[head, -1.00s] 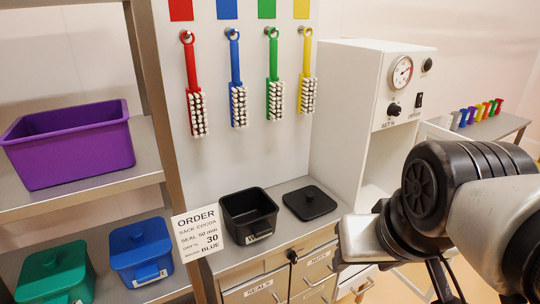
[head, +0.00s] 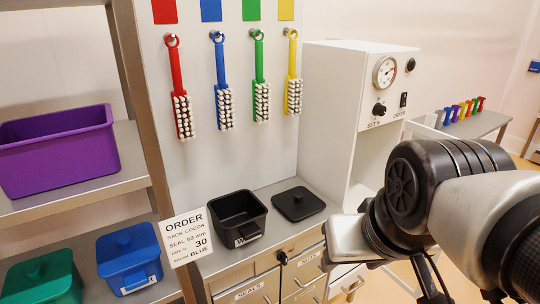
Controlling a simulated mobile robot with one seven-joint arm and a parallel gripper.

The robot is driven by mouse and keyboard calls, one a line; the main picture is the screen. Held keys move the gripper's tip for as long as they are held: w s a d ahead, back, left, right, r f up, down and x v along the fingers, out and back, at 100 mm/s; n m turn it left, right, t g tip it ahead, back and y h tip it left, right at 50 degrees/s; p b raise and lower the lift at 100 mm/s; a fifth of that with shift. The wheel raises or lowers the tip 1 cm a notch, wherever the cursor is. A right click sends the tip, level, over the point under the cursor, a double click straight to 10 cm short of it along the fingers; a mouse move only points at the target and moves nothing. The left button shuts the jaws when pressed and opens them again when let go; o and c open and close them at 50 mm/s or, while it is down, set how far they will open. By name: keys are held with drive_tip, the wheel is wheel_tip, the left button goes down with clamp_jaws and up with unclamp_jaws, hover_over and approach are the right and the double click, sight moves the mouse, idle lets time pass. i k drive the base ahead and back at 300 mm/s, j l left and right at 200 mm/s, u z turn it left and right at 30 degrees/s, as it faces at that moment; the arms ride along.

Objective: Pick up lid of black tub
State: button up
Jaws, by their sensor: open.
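The tub and lid are apart. My gripper (head: 428,280) is at the lower right, dark and partly cut off by the bottom edge. It is open, right of the lid and nearer to me, not touching it. Its fingertips do not show clearly.
A white machine (head: 345,120) with a gauge stands behind and right of the lid. Brushes hang on the wall panel behind. An order card (head: 188,237) stands left of the tub. Shelves at left hold a purple bin (head: 58,155), a blue tub (head: 128,262) and a green tub (head: 42,283).

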sight(298, 204)
drive_tip(key=i+l+u, duration=0.5)
drive_tip(key=l+u, duration=0.15)
drive_tip(key=i+l+u, duration=0.15)
drive_tip(key=l+u, duration=0.2)
drive_tip(key=l, duration=0.15)
